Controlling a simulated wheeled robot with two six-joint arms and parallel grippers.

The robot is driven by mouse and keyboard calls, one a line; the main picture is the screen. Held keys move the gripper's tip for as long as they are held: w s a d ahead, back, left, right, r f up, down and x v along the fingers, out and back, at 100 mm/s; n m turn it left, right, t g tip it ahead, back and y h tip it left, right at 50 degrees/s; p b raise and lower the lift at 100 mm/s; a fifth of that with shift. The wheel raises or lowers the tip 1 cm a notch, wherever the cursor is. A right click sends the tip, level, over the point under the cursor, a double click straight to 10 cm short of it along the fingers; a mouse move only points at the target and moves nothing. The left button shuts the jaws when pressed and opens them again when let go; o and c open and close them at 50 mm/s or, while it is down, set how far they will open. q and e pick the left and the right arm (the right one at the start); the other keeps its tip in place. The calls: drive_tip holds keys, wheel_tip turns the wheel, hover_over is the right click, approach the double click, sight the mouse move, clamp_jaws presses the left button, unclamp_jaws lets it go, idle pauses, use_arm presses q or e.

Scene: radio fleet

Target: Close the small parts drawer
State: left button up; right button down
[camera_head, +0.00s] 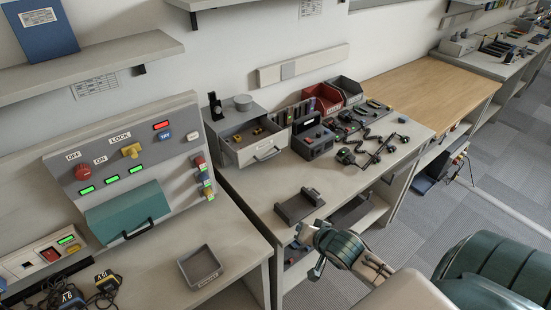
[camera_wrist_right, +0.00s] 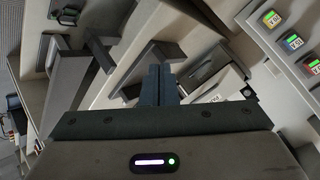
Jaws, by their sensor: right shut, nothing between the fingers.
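The small parts drawer (camera_head: 257,147) is pulled out from the grey cabinet (camera_head: 216,121) on the middle bench. Its pale front has a bar handle (camera_head: 268,154), and a few small yellow parts lie inside. My right gripper (camera_head: 316,272) is low at the front edge of the bench, apart from the drawer and nearer to me. In the right wrist view its dark fingers (camera_wrist_right: 158,80) are together with nothing between them. A pale labelled front, seemingly the drawer (camera_wrist_right: 220,92), is beyond them to the right. My left gripper is in neither view.
A dark grey cradle (camera_head: 299,206) stands on the bench between my right gripper and the drawer. Radios and a charger (camera_head: 314,143) stand right of the drawer. A control panel (camera_head: 128,148) and a small tray (camera_head: 200,268) are at left.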

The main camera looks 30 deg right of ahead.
drive_tip(key=w+d+r+m+t+y, duration=0.2)
drive_tip(key=w+d+r+m+t, duration=0.3)
drive_tip(key=w+d+r+m, duration=0.5)
drive_tip(key=w+a+f+n+b, duration=0.1)
drive_tip(key=w+f+b, duration=0.1)
drive_tip(key=w, duration=0.5)
drive_tip(key=w+a+f+n+b, duration=0.1)
drive_tip(key=w+a+f, duration=0.1)
drive_tip(key=w, duration=0.5)
drive_tip(key=shift+w+f+b, duration=0.4)
drive_tip(key=shift+f, duration=0.2)
